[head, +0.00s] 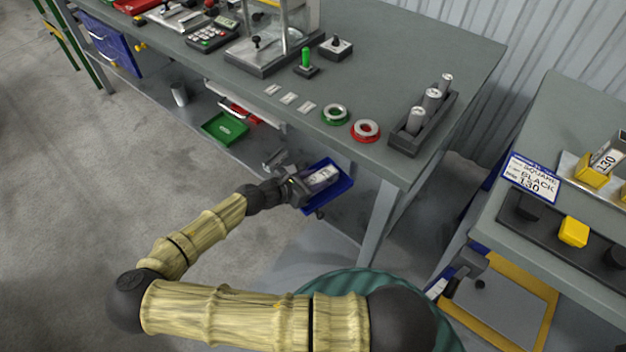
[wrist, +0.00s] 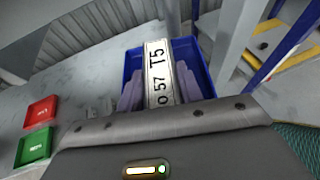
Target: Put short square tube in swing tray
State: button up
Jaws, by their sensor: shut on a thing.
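My gripper (head: 308,183) is shut on a short square tube (head: 323,176), pale with a white label. In the wrist view, the tube (wrist: 159,75) lies between the two fingers, and its label reads "T5" and "57". A blue tray (head: 343,198) hangs below the front edge of the grey table, and the tube overlaps its inside in the head view. In the wrist view the blue tray (wrist: 203,67) surrounds the tube and fingers on three sides. Whether the tube touches the tray floor is not clear.
A green tray (head: 225,128) and a red tray (wrist: 40,112) lie left of the blue tray, under the table (head: 385,80). A table leg (head: 378,225) stands just right of the blue tray. A second bench (head: 575,115) with a "SQUARE BLACK 130" card (head: 532,177) is at right.

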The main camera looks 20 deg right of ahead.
jog(key=o, duration=1.1)
jog(key=shift+c, duration=0.2)
jog(key=shift+d, duration=0.1)
jog(key=shift+s+r, duration=0.1)
jog(key=v, duration=1.2)
